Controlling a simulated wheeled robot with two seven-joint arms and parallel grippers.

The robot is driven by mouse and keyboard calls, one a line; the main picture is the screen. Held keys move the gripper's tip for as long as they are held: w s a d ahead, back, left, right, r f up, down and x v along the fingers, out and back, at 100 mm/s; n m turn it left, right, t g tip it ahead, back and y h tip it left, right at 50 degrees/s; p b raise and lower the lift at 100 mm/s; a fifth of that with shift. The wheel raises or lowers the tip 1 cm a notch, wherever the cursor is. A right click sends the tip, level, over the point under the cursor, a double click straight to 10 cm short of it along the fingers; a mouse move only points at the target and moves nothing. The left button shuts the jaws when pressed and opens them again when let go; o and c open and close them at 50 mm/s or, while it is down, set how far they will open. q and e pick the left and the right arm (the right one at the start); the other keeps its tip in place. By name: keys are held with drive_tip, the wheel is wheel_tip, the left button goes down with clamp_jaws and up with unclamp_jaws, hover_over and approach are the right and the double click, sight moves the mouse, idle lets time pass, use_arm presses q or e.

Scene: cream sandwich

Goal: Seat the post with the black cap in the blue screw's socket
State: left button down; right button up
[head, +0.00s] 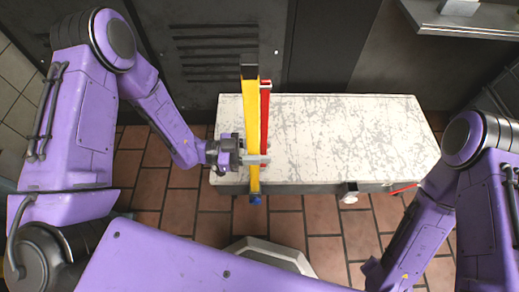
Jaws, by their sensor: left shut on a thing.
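A long yellow post (251,115) with a black cap (249,71) at its far end stands out over the left part of the table. My left gripper (254,159) is shut on the yellow post, with its fingers across the lower half. A small blue piece (255,199) shows at the post's near end, past the table's front edge. I cannot tell whether it is the blue screw or part of the post, or whether a socket is there. A red bar (265,115) shows just right of the post, partly hidden by it. My right gripper is out of view.
The worn white table (345,135) is bare to the right of the post. A round white-faced fitting (349,194) and a thin red piece (403,188) show at its front edge. A metal shelf (468,24) is at upper right. Brown tiles cover the floor.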

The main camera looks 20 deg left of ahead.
use_arm(q)
drive_tip(key=shift+f+b, duration=1.5)
drive_tip(key=shift+f, duration=0.4)
drive_tip(key=c, duration=0.6)
unclamp_jaws()
drive_tip(key=shift+c, duration=0.2)
drive_tip(key=p+v, duration=0.1)
drive_tip(key=v, duration=0.9)
drive_tip(key=shift+a, duration=0.25)
drive_tip(key=shift+r, duration=0.1)
